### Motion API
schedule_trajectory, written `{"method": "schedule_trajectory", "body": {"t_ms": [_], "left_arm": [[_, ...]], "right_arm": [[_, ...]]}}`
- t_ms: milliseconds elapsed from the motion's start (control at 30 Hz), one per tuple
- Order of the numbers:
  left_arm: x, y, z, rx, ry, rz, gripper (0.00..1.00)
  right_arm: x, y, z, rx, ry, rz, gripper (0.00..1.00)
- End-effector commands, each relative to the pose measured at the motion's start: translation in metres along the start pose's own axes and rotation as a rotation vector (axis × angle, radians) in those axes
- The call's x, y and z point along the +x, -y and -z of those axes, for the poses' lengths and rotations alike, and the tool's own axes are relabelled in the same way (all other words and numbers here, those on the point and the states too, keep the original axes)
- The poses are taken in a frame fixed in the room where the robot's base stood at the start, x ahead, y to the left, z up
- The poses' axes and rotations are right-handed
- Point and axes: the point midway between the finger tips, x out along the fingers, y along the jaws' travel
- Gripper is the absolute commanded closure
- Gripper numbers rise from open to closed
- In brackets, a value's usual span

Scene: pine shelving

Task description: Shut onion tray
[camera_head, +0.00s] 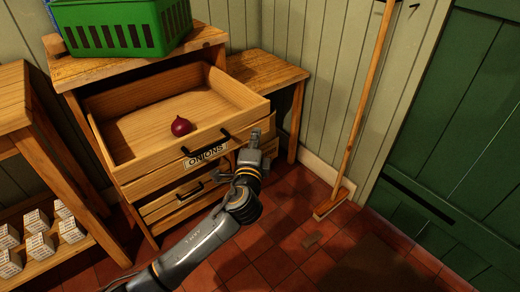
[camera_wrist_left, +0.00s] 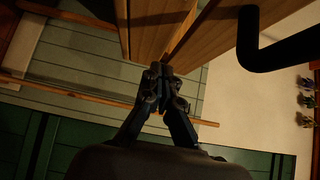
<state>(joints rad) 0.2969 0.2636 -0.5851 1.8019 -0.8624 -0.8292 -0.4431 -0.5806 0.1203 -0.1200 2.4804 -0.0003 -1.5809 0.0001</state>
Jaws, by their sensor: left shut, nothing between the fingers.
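The onion tray (camera_head: 135,163) is a wooden drawer pulled out from the pine unit, with a label (camera_head: 206,155) reading ONIONS on its front. One red onion (camera_head: 181,126) lies inside it. My left gripper (camera_head: 255,138) is shut and empty, at the right end of the tray's front. I cannot tell whether it touches the wood. In the left wrist view the closed fingertips (camera_wrist_left: 164,78) are close to wooden boards (camera_wrist_left: 168,30), and a black bar (camera_wrist_left: 285,48) shows at the upper right. My right gripper is not in view.
A green crate (camera_head: 118,28) stands on top of the unit. A lower drawer (camera_head: 180,197) is below the tray. A shelf with small white boxes (camera_head: 38,222) is at the left. A broom (camera_head: 362,105) leans on the wall at the right. The tiled floor between is mostly clear.

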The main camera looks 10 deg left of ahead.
Motion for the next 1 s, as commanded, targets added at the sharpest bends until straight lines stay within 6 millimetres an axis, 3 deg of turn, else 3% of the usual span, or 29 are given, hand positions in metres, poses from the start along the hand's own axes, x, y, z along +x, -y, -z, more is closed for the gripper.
{"method": "schedule_trajectory", "body": {"t_ms": [200,667,867,1000], "left_arm": [[0.01,0.0,-0.01,-0.001,0.0,0.0,1.0],[0.013,0.0,-0.013,-0.001,0.0,-0.001,1.0],[0.028,0.001,-0.029,0.0,0.003,0.0,1.0],[0.05,0.001,-0.051,0.0,0.004,0.001,1.0]], "right_arm": [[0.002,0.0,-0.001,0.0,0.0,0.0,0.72],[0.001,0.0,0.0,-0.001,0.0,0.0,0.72],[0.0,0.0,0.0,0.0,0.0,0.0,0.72],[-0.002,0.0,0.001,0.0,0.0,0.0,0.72]]}}
